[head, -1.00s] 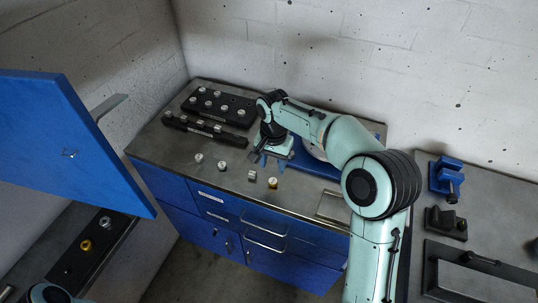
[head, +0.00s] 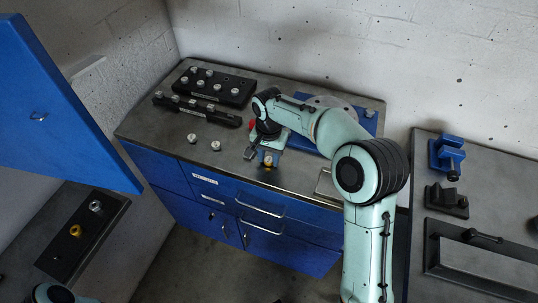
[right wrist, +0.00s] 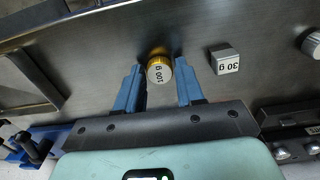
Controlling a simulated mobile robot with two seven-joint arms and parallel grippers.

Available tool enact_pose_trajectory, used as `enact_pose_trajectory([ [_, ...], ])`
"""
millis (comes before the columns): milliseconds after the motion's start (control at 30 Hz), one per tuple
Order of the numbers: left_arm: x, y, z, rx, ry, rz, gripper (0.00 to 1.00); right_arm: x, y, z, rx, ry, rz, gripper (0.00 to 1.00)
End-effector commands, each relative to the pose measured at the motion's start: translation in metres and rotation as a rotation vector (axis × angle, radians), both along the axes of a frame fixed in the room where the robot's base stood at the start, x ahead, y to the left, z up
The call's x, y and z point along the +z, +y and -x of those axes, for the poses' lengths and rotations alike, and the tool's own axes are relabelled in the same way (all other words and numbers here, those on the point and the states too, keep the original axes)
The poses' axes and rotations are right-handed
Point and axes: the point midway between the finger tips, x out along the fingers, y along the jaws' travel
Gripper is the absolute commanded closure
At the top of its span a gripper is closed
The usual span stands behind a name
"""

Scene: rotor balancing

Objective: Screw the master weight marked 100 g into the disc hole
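The master weight marked 100 g (right wrist: 159,70) has a white face and a gold body, and it stands on the grey bench top. In the head view it shows as a small gold piece (head: 268,162) near the bench's front edge. My right gripper (right wrist: 160,82) is open, with one blue finger on each side of the weight and gaps showing. In the head view this gripper (head: 267,157) points down at the weight. The grey disc (head: 328,102) lies behind my right arm, partly covered; its hole cannot be made out. My left gripper is out of view.
A square weight marked 30 g (right wrist: 225,61) stands close beside the right finger. Two round weights (head: 204,142) stand farther left. Black racks with silver weights (head: 215,87) are at the back left. A blue door panel (head: 55,115) hangs at the left.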

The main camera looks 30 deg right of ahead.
Motion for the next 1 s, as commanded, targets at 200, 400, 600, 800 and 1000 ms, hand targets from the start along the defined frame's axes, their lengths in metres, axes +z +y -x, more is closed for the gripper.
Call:
enact_pose_trajectory([
  [200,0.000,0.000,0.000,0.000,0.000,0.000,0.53,0.000,0.000,0.000,0.000,0.000,0.000,1.00],
  [400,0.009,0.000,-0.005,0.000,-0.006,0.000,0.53,0.013,0.000,0.000,0.000,-0.001,0.000,1.00],
  [600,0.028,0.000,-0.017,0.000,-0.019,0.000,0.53,0.038,0.000,-0.001,0.000,-0.003,0.000,1.00],
  [800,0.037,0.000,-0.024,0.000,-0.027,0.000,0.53,0.053,0.000,0.000,-0.001,-0.002,-0.001,1.00],
  [1000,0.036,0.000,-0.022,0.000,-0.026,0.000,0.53,0.050,0.000,0.001,0.000,0.000,0.000,1.00],
])
